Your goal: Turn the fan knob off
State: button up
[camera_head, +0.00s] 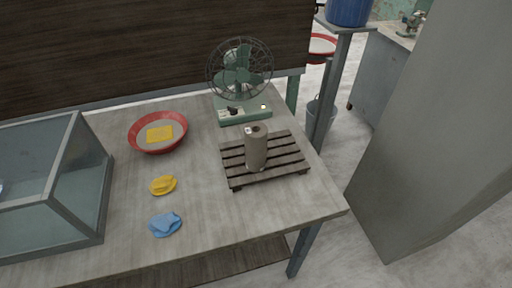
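A green desk fan (239,76) with a dark wire cage stands at the back right of the table. Its green base faces the front and carries a small dark knob (232,110) on the left part of its top. A small pale spot shows further right on the base. The knob's setting is too small to tell. My gripper is not in this view.
A grey-brown cylinder (257,150) stands on a slatted wooden rack (289,167) in front of the fan. A red bowl (139,147) holds a yellow item. A yellow sponge-like piece (163,185), blue cloth (165,224) and glass case (76,190) lie left. The table front is clear.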

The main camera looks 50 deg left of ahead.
aim_at(233, 111)
jog(key=u, duration=1.35)
jog(key=l+u, duration=0.5)
jog(key=l, duration=0.9)
